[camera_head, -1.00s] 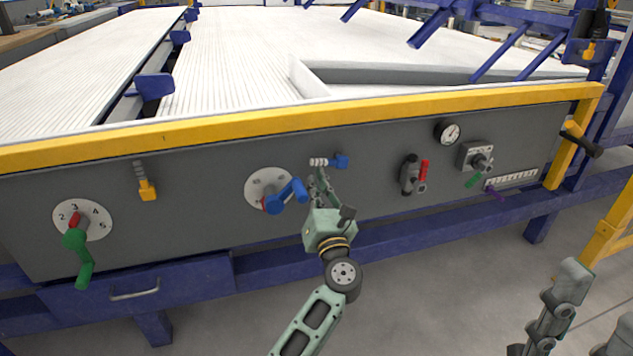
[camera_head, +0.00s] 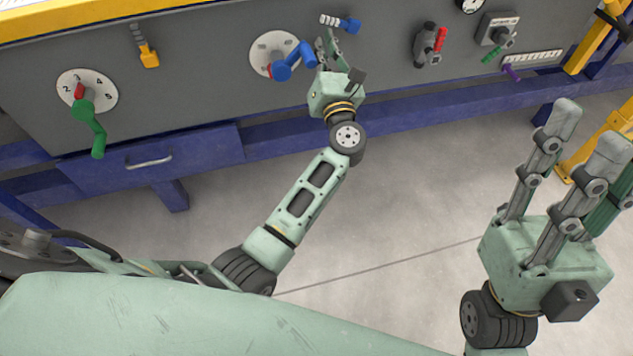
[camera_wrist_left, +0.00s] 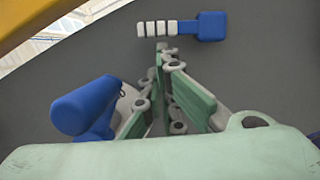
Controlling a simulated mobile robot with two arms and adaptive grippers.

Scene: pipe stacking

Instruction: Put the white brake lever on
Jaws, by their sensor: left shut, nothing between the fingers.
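I see no lever that is white all over. A small lever with a white ribbed part and a blue block (camera_head: 349,25) sits on the grey panel, and it also shows in the left wrist view (camera_wrist_left: 211,26). My left gripper (camera_head: 326,42) is shut and empty, with its fingertips just below the white ribbed part; I cannot tell whether they touch it. In the left wrist view the closed fingers (camera_wrist_left: 162,50) point at the ribs. My right gripper (camera_head: 588,130) is open and empty, away from the panel at the right.
A blue crank handle (camera_head: 290,64) on a white dial is close left of my left gripper. A green lever (camera_head: 90,125) on a numbered dial, a yellow lever (camera_head: 148,54), a red-handled valve (camera_head: 430,45) and a purple lever (camera_head: 511,72) are farther off. The floor in front is open.

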